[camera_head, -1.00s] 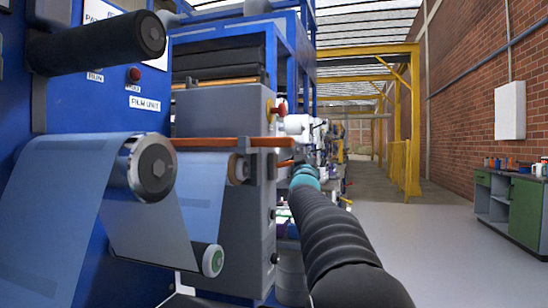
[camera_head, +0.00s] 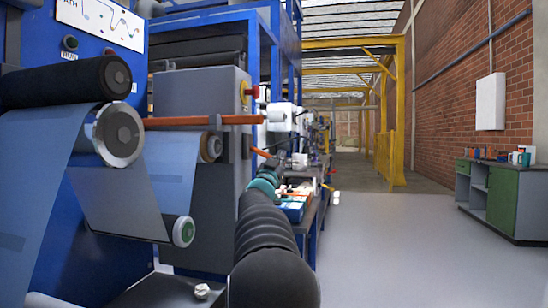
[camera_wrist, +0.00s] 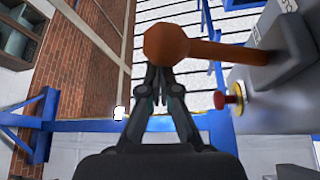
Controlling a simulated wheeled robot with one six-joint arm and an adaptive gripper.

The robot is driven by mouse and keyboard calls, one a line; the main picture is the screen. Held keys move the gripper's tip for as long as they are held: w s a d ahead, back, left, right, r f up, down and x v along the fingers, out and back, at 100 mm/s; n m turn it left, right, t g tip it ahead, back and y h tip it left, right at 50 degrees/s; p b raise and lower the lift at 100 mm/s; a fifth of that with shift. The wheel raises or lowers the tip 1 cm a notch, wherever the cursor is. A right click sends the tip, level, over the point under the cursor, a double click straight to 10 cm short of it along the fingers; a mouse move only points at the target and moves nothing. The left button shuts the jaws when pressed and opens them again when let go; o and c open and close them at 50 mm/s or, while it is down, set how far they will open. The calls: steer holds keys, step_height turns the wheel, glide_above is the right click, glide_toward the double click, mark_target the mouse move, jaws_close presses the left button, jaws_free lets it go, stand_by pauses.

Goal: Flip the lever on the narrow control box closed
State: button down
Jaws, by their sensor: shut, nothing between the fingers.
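In the wrist view an orange-brown lever (camera_wrist: 230,52) with a large rounded knob (camera_wrist: 166,45) sticks out from a grey box (camera_wrist: 290,65) at the right. My gripper (camera_wrist: 160,72) is shut and empty, with its fingertips just below the knob in the picture. I cannot tell whether they touch it. In the head view, a grey cabinet (camera_head: 205,95) stands behind the film rollers, and a small orange piece (camera_head: 261,153) shows beside the end of my arm. My fingers are not clear there.
A red button on a yellow base (camera_wrist: 231,98) sits on the grey box near the lever. An orange bar (camera_head: 200,121) crosses the cabinet front. Film rollers (camera_head: 120,135) stand at the left. The floor (camera_head: 390,240) at the right is clear up to a green cabinet (camera_head: 503,200).

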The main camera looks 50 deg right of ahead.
steer(key=shift+w+f, duration=0.25)
steer(key=shift+f, duration=0.05)
steer(key=shift+a+f, duration=0.1)
steer(key=b+v, duration=0.5)
steer(key=v, duration=0.4)
steer(key=shift+s+a, duration=0.25)
steer(key=shift+a, duration=0.2)
